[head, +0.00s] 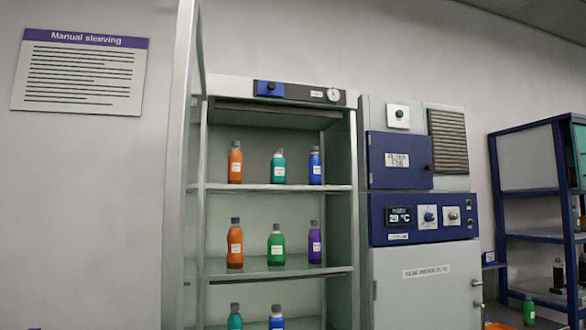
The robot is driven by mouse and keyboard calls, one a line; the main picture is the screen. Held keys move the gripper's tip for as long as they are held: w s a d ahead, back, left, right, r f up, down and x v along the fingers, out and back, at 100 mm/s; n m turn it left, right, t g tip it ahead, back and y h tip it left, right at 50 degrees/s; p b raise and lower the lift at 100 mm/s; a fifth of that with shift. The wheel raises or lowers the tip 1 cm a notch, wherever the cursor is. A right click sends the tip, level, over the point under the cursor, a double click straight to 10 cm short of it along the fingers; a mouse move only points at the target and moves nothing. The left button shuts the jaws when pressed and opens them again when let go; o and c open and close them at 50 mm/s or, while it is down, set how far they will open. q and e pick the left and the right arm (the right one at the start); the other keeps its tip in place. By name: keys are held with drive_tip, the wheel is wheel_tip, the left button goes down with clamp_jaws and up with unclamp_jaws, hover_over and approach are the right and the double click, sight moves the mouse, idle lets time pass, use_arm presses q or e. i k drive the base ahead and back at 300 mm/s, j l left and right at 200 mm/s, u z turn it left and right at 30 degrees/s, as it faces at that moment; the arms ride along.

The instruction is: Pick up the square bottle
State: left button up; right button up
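Several capped bottles with white labels stand upright in an open cabinet. The top shelf holds an orange bottle (235,164), a teal bottle (278,168) and a blue bottle (315,168). The middle shelf holds another orange bottle (235,246), a green bottle (276,247) and a purple bottle (314,244). At the picture's lower edge, a teal bottle (235,320) and a blue bottle (276,321) are cut off. I cannot tell which bottle is square. Neither of my grippers is in view.
A blue rack (535,238) at the far right holds a green bottle (529,312) and a dark bottle (558,274).

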sight(277, 164)
drive_tip(key=i+l+u, duration=0.1)
drive_tip(key=l, duration=0.35)
drive_tip(key=i+l+u, duration=0.15)
drive_tip(key=l, duration=0.3)
drive_tip(key=i+l+u, duration=0.1)
drive_tip(key=l, duration=0.35)
